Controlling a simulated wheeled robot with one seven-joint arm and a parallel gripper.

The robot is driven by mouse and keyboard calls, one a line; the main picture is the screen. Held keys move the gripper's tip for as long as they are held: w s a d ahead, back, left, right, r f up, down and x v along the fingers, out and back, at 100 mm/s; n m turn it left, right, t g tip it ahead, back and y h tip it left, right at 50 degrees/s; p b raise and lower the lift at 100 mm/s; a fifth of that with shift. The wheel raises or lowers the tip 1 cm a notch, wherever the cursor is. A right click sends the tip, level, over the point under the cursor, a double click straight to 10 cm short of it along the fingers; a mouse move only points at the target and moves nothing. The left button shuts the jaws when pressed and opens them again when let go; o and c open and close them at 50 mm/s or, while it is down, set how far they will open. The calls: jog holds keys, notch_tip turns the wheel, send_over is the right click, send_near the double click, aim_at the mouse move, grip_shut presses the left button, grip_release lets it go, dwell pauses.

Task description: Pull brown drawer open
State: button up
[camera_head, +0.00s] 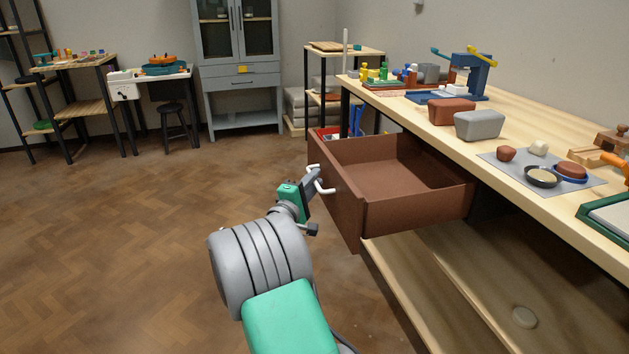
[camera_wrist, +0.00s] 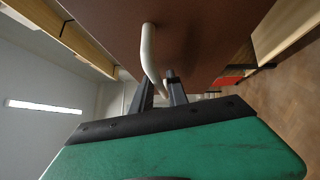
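The brown drawer (camera_head: 410,219) stands pulled well out from under the long wooden worktop, and its inside looks empty. Its front panel faces left and carries a white bar handle (camera_head: 325,190). My gripper (camera_head: 312,182) is at this handle. In the wrist view, the drawer's brown front (camera_wrist: 205,35) fills the top, and the white handle (camera_wrist: 149,50) curves down toward my two dark fingers (camera_wrist: 161,80). The fingers are apart, with the handle's lower part between them. A gap seems to show beside the handle; firm contact is not visible.
The worktop (camera_head: 550,125) above the drawer holds a brown block (camera_head: 451,111), a grey block (camera_head: 479,125) and other small items. A lower shelf (camera_head: 450,290) lies under the drawer. The wooden floor (camera_head: 120,240) to the left is clear. A grey cabinet (camera_head: 240,75) stands at the back.

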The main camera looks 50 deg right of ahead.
jog(key=p+v, duration=0.1)
jog(key=v, duration=0.6)
jog(key=shift+a, duration=0.35)
jog(key=shift+s, duration=0.1)
